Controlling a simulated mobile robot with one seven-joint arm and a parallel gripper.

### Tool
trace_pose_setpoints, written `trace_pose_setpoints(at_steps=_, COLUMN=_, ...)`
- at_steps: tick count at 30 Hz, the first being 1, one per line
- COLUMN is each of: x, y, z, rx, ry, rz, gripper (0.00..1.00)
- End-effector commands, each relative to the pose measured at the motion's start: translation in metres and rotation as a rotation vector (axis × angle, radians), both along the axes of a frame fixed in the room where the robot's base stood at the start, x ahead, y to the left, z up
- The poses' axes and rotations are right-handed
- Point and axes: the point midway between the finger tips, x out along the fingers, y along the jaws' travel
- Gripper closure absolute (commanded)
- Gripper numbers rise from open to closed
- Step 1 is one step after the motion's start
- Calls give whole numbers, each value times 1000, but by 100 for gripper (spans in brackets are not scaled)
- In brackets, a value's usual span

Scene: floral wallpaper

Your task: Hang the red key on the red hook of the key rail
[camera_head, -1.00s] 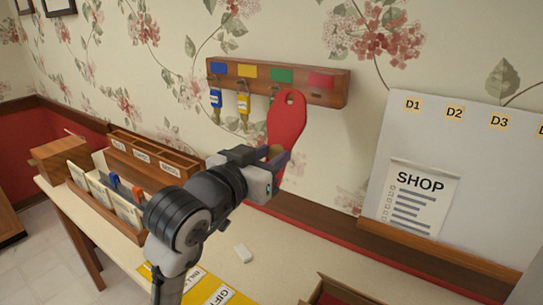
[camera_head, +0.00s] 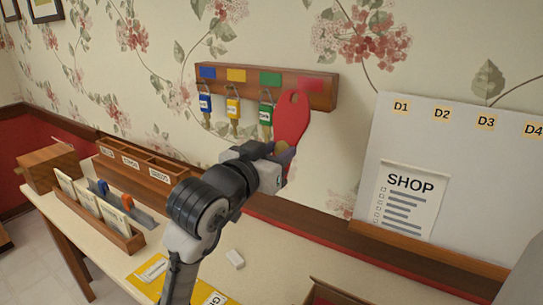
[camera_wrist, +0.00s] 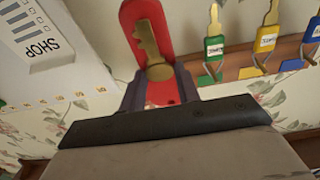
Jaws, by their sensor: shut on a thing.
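My gripper (camera_head: 284,162) is shut on the red key (camera_head: 291,115), a brass key with a large red tag that has a hole near its top. The tag stands roughly upright in front of the key rail's (camera_head: 322,91) right end, partly covering the area below the red label (camera_head: 310,84). The red hook is hidden behind the tag, and I cannot tell whether tag and hook touch. In the wrist view the key (camera_wrist: 150,45) lies against the red tag between the fingers (camera_wrist: 160,88).
Blue (camera_head: 205,103), yellow (camera_head: 233,112) and green (camera_head: 266,114) tagged keys hang on the rail to the left. A whiteboard with a SHOP sheet (camera_head: 408,201) stands at right.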

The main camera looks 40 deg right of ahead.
Motion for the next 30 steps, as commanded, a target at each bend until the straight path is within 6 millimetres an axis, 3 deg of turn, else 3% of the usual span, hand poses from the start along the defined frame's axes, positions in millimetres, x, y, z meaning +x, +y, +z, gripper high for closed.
trace_pose_setpoints(at_steps=18, x=14, y=-35, z=-3, rx=1, ry=-1, rz=-1, gripper=90)
trace_pose_setpoints(at_steps=30, x=19, y=-45, z=-12, rx=-1, ry=-1, rz=0, gripper=90)
